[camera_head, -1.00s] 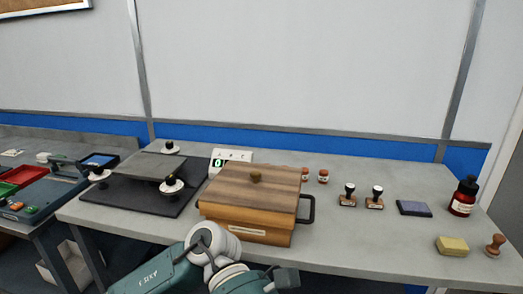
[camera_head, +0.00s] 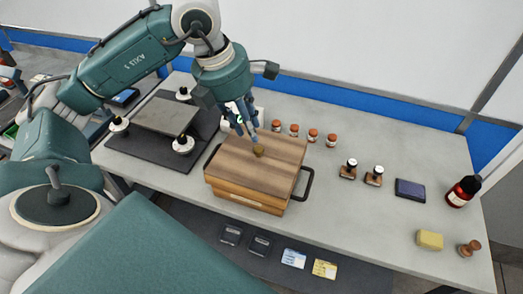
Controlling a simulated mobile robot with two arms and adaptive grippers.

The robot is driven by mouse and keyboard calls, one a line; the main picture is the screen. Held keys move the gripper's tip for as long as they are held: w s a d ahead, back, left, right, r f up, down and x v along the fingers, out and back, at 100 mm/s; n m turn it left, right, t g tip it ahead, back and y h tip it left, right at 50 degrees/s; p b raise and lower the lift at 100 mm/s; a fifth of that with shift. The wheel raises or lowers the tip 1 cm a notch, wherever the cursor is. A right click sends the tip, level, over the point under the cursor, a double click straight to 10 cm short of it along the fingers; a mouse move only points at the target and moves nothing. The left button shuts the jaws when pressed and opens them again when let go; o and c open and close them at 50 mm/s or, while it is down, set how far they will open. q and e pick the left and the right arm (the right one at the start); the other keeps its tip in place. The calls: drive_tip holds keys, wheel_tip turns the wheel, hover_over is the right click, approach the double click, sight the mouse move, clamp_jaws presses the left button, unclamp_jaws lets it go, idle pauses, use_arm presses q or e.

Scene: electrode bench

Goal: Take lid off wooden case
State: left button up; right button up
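The wooden case (camera_head: 240,200) stands on the bench with its brown lid (camera_head: 235,165) lying on top. A small round knob (camera_head: 259,151) sticks up from the lid. A dark handle (camera_head: 304,184) shows on the case's right side. My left gripper (camera_head: 248,135) points down above the back part of the lid, just behind and left of the knob. Its fingers look apart, with nothing seen between them, and they appear not to hold the knob. My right gripper is not in the view.
Several small orange-capped jars (camera_head: 313,135) stand behind the case. Two stamps (camera_head: 348,169), an ink pad (camera_head: 410,189), a red bottle (camera_head: 462,192) and a yellow sponge (camera_head: 429,240) are to the right. A dark plate fixture (camera_head: 165,115) is at left. Bench (camera_head: 360,220) in front right is clear.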

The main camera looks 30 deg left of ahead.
sight(258, 149)
use_arm(q)
drive_tip(key=p+x, duration=0.2)
drive_tip(key=x, duration=0.5)
drive_tip(key=shift+s+f, duration=0.1)
drive_tip(key=shift+s, duration=0.1)
drive_tip(key=shift+d+f, duration=0.1)
drive_tip(key=shift+f, duration=0.15)
drive_tip(key=shift+w+f, duration=0.15)
drive_tip(key=shift+w, duration=0.1)
clamp_jaws()
